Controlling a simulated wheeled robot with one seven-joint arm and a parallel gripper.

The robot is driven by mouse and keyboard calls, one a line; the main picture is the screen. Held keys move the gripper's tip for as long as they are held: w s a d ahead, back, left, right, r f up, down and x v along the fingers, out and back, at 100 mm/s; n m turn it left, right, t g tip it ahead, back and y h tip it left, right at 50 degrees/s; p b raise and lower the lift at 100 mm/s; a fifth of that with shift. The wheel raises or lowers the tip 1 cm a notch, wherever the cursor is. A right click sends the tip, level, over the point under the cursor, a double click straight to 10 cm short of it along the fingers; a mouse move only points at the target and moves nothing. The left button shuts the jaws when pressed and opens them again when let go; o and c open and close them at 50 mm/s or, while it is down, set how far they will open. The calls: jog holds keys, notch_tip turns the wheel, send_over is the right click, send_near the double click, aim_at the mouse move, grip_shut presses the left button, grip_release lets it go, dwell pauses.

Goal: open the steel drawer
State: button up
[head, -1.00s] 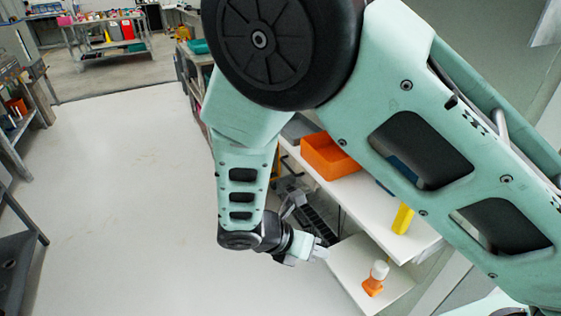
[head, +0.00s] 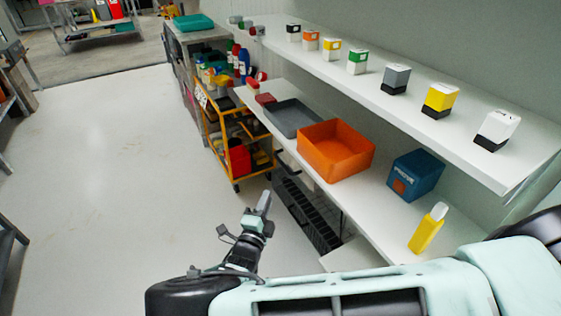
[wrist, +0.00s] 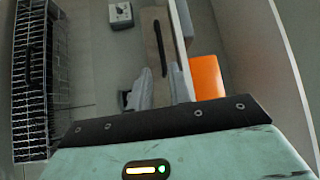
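In the wrist view, a narrow grey-brown panel with a dark bar-shaped handle (wrist: 160,48) looks like the front of the steel drawer (wrist: 151,28). I cannot tell whether it is shut. My gripper (wrist: 160,88) has two pale grey fingers, set apart with a gap between them, and holds nothing. The handle lies just beyond the fingertips, in line with the gap; no contact shows. In the head view my gripper (head: 264,202) is at lower centre, in front of the lower shelf, and I cannot make out the drawer there.
A black wire rack (head: 305,215) stands below the white lower shelf (head: 372,205); it shows at left in the wrist view (wrist: 32,75). An orange bin (head: 335,150), blue box (head: 416,174) and yellow bottle (head: 427,229) stand on that shelf. Floor at left is clear.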

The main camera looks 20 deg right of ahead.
aim_at(281, 161)
jog(key=p+x, duration=0.1)
jog(key=x, duration=1.4)
jog(key=shift+w+d, duration=0.15)
jog(key=shift+d, duration=0.05)
grip_shut()
